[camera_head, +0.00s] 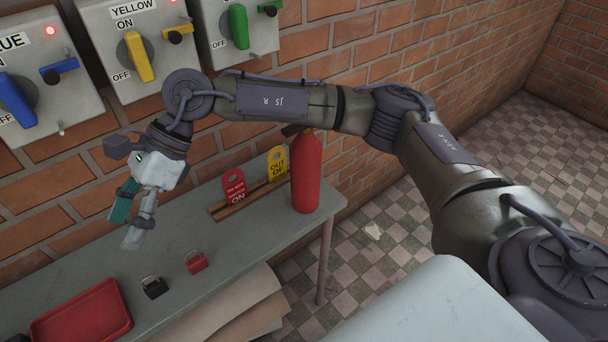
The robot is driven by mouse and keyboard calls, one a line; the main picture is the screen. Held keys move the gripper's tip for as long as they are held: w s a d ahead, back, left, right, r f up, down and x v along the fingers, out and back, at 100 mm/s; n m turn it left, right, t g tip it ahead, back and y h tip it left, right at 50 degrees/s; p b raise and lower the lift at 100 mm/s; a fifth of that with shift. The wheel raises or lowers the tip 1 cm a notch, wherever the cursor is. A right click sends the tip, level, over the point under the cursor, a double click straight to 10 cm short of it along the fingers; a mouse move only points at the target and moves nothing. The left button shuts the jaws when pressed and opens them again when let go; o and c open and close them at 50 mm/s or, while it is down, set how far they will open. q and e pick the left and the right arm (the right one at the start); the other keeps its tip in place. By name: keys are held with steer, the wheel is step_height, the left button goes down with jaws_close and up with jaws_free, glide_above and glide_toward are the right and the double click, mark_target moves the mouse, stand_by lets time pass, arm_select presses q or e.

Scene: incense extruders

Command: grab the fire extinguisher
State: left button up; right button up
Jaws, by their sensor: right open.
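The red fire extinguisher (306,178) stands upright near the right end of the grey table (235,225). Its top is partly hidden behind my right arm. My right gripper (128,228) hangs over the table to the left of the extinguisher, well apart from it, pointing down. It is open, with nothing seen between its fingers. My left gripper does not show.
Yellow and red tags (234,187) stand in a wooden rack left of the extinguisher. A black padlock (153,287), a red padlock (196,262) and a red tray (82,318) lie on the table. Switch boxes (137,45) hang on the brick wall.

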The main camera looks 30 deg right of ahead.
steer(key=w+d+n+t+h, duration=0.1)
steer(key=w+d+h, duration=0.2)
steer(key=d, duration=0.4)
steer(key=w+d+t+h, duration=0.1)
steer(key=w+d+h, duration=0.25)
steer(key=d, duration=0.25)
steer(key=d+r+m+t+h, duration=0.1)
steer(key=d+r+h, duration=0.35)
steer(key=d, duration=0.45)
steer(key=d+r+h, duration=0.3)
steer(key=d+r, duration=0.3)
steer(key=d, duration=0.3)
steer(key=x, duration=0.5)
steer(key=w+x, duration=0.1)
steer(key=x, duration=0.1)
steer(key=shift+d+f, duration=0.1)
steer(key=shift+d, duration=0.25)
steer(key=shift+d+f, duration=0.1)
steer(key=shift+f, duration=0.4)
steer(key=x, duration=0.1)
steer(key=p+x, duration=0.1)
steer(key=x, duration=0.2)
steer(key=shift+s+f, duration=0.2)
steer(key=shift+s, duration=0.1)
steer(key=shift+d+f+p, duration=0.15)
steer(key=shift+f+p, duration=0.15)
steer(key=shift+f, duration=0.15)
jaws_close()
steer(key=shift+w+r, duration=0.15)
